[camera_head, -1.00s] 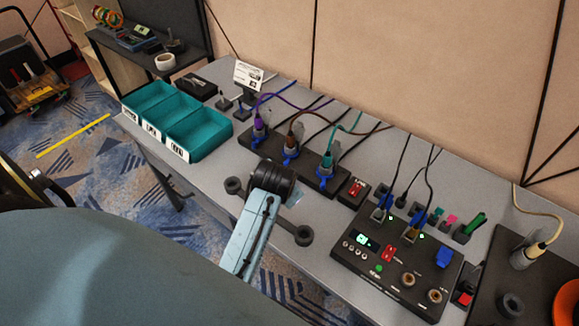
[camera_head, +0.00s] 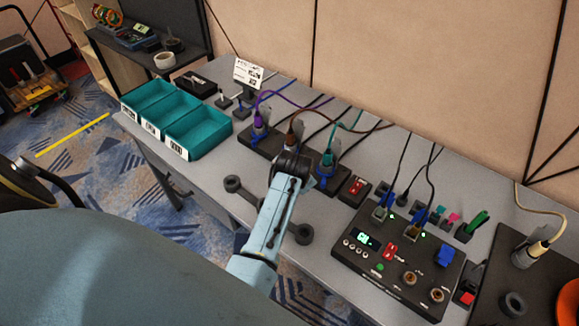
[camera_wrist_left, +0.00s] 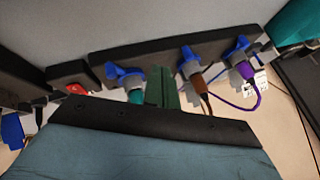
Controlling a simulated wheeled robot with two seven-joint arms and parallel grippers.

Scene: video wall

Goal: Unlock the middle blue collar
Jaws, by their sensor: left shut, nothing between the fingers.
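A black strip (camera_head: 262,139) on the grey table carries three plugs with blue collars: purple on the left, brown in the middle, teal on the right. The middle blue collar (camera_wrist_left: 187,53) shows in the left wrist view around the brown plug (camera_wrist_left: 191,72). In the head view my left gripper hides this collar; only the top of the brown plug (camera_head: 291,139) shows. My left gripper (camera_wrist_left: 163,87) is shut and empty, between the brown and teal plugs in the left wrist view. Whether it touches the collar I cannot tell. My right gripper is out of view.
A red-switch box (camera_head: 354,188) and a black control panel (camera_head: 395,262) stand to the right. Teal bins (camera_head: 198,137) stand to the left. A dark double-ended part (camera_head: 233,184) lies at the front edge, partly under my arm. Cables loop behind the plugs.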

